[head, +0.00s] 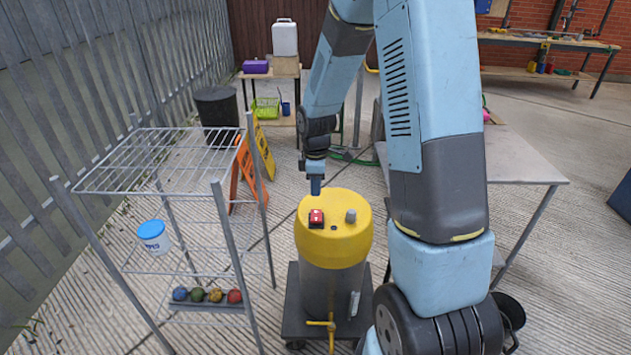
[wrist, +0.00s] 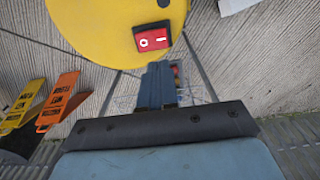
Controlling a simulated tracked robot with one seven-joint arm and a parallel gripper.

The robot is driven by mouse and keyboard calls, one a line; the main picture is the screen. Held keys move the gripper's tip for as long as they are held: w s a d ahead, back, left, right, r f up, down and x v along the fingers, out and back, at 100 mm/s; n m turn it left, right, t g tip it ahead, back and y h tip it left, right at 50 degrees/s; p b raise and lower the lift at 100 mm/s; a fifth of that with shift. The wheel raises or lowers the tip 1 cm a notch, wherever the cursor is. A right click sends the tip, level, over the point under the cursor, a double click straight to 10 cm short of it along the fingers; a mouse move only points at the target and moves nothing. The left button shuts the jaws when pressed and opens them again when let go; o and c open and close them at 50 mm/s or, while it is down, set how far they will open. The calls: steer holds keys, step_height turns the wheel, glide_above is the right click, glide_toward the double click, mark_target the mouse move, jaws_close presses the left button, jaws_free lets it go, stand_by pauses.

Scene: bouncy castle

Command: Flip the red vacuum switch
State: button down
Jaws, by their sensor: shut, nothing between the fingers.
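The red vacuum switch (head: 316,218) is a rocker on the yellow top (head: 340,250) of the drum-shaped vacuum, left of a grey knob (head: 351,216). In the wrist view the switch (wrist: 152,39) shows white "O" and "I" marks on its red face. My gripper (head: 316,190) points down just behind the switch in the head view, its fingers shut with nothing between them. In the wrist view the fingertips (wrist: 160,66) lie just below the switch in the picture, and a small gap shows. Whether they touch it I cannot tell.
A grey table (head: 520,155) is on the right. The vacuum stands on a dark wheeled base (head: 295,315).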

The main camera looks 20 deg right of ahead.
mark_target(316, 217)
step_height(316, 217, down, 9)
steer(key=shift+f, duration=0.15)
stand_by(0.4)
steer(key=shift+f, duration=0.1)
steer(key=shift+w, duration=0.1)
stand_by(0.4)
steer(key=shift+w+d+r, duration=0.2)
steer(key=shift+w+r, duration=0.05)
steer(key=shift+w, duration=0.35)
step_height(316, 217, up, 14)
stand_by(0.7)
steer(key=shift+w+d+f, duration=0.1)
steer(key=shift+w+d, duration=0.05)
